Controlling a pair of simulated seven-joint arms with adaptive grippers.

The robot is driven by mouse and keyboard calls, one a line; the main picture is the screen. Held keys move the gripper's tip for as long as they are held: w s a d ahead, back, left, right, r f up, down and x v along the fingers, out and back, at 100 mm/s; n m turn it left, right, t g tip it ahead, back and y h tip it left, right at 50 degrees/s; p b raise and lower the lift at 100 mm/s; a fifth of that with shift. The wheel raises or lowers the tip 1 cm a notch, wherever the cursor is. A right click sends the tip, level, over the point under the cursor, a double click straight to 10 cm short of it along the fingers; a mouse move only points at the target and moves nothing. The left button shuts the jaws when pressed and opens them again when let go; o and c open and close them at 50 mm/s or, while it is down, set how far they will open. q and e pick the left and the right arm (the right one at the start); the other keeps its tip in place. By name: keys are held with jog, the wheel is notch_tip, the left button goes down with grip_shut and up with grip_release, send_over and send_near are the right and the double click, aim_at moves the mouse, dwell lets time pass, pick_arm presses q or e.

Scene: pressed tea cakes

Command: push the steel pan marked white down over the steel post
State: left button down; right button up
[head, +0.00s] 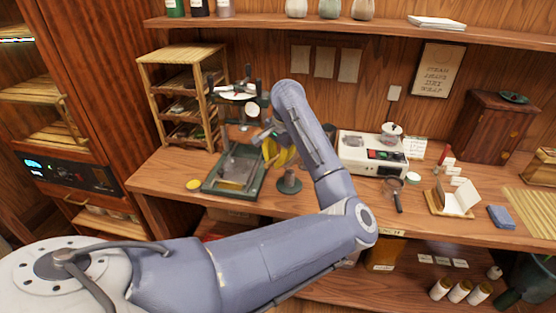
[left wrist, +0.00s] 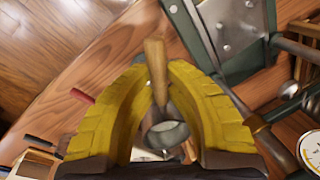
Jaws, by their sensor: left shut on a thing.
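My left gripper (head: 272,150) has yellow fingers and is beside the green press on the bench. In the left wrist view the fingers (left wrist: 162,75) close around a light wooden, handle-like piece with a small grey round metal piece (left wrist: 168,137) below it. I take this to be the steel pan; no white mark shows. In the head view the held thing is hidden by the gripper and arm. A short dark stand with a round base (head: 289,182) is just right of and below the gripper; I cannot tell whether it is the steel post. My right gripper is out of view.
The green press (head: 234,172) stands left of the gripper; its frame also fills the upper right of the left wrist view. A shelf rack (head: 182,100) stands behind it. A white device (head: 370,153) and a magnifier (head: 395,192) are to the right.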

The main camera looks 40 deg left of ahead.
pick_arm(q)
jog(key=shift+f, duration=2.55)
jog(key=shift+f, duration=3.65)
jog(key=c, duration=1.5)
grip_release()
